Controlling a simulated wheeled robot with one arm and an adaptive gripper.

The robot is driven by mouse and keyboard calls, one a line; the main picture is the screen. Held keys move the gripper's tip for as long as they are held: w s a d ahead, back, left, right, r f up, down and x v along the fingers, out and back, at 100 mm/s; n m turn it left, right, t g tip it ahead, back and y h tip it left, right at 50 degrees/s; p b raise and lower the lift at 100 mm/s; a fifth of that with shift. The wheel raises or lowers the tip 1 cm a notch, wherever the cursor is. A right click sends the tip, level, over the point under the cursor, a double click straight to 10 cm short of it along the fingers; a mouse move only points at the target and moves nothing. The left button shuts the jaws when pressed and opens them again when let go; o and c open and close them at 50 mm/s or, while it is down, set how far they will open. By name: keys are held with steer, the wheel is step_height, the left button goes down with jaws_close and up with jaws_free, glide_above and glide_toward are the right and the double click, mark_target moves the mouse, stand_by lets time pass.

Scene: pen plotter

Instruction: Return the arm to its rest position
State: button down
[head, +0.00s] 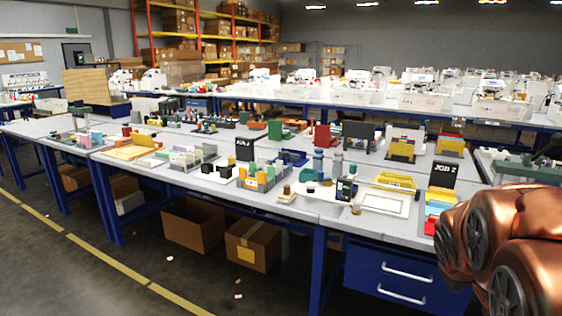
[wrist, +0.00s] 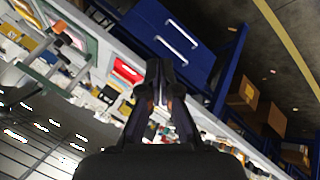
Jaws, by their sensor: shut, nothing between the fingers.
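My gripper (wrist: 160,78) shows in the wrist view as two dark fingers close together, shut with nothing between them. It is above or beside the near edge of the workbench, with the blue drawer unit (wrist: 175,42) beyond the fingers. My arm shows in the head view as copper-coloured links at the lower right, and the gripper itself is out of that view. The workbench (head: 325,208) carries many small items, and which of them is the pen plotter I cannot tell.
Blue drawers (head: 400,280) hang under the bench near my arm. A black "JOB 2" sign (head: 443,173) and a white tray (head: 383,203) stand on the bench close to the arm. Cardboard boxes (head: 252,246) sit below. The floor (head: 100,275) at the lower left is mostly clear.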

steer(key=s+a+r+m+g+y+p, duration=0.1)
steer(key=s+a+r+g+y+p, duration=0.1)
steer(key=s+a, duration=0.8)
steer(key=s+a+r+g+y+p, duration=0.3)
steer(key=s+a+g+p, duration=0.2)
steer(key=s+a, duration=0.6)
steer(key=s+p, duration=0.2)
steer(key=s, duration=0.5)
steer(key=shift+r+m, duration=0.2)
steer(key=shift+m, duration=0.2)
